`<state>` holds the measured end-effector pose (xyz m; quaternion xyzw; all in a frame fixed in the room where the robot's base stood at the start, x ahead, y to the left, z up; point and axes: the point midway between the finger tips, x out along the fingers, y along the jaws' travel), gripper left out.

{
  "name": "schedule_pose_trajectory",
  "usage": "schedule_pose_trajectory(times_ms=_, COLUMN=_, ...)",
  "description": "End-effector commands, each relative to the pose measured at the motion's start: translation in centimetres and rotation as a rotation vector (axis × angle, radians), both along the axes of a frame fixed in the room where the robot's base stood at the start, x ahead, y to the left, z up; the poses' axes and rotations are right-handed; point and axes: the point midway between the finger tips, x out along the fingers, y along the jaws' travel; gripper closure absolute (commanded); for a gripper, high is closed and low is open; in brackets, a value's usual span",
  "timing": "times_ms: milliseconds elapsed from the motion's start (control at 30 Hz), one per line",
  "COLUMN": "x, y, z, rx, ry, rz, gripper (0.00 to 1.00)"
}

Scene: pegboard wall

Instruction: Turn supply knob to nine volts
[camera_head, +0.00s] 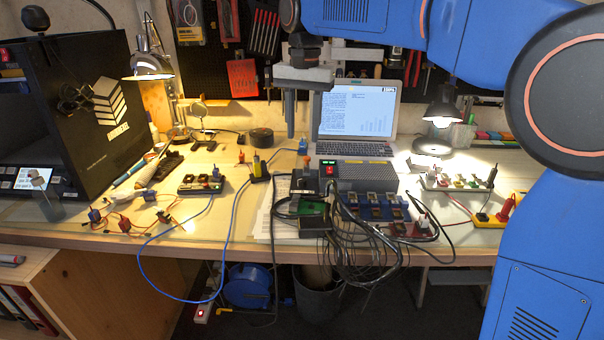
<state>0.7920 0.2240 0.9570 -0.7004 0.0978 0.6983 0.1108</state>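My gripper (303,128) hangs pointing down above the middle of the bench, in front of the laptop's left edge. Its two grey fingers are apart with nothing visible between them. Below and to its right is a dark grey box with a vented top (366,172), which looks like the supply. A red switch (329,170) is at the box's left end. The gripper is above this box and apart from it. A supply knob and its voltage marks are too small or hidden to make out. Cables and small boards crowd the box's front.
A laptop (358,108) stands open behind the box. Black cables (362,255) hang over the bench's front edge. Lit lamps stand left (150,66) and right (440,115). A large black enclosure (95,110) fills the left. A board with several modules (458,181) lies right.

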Motion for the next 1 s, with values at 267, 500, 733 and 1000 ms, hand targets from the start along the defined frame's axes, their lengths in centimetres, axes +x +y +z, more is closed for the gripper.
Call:
schedule_pose_trajectory(times_ms=267, x=-0.1, y=0.0, z=-5.1, rx=-0.002, ry=0.004, rz=0.000, gripper=0.61)
schedule_pose_trajectory(times_ms=500, x=0.0, y=0.1, z=-9.2, rx=-0.001, ry=0.002, rz=0.000, gripper=0.61)
schedule_pose_trajectory(times_ms=733, x=0.0, y=0.2, z=-12.0, rx=-0.001, ry=0.001, rz=0.000, gripper=0.61)
schedule_pose_trajectory(times_ms=1000, x=0.0, y=0.2, z=-13.0, rx=-0.001, ry=0.001, rz=0.000, gripper=0.61)
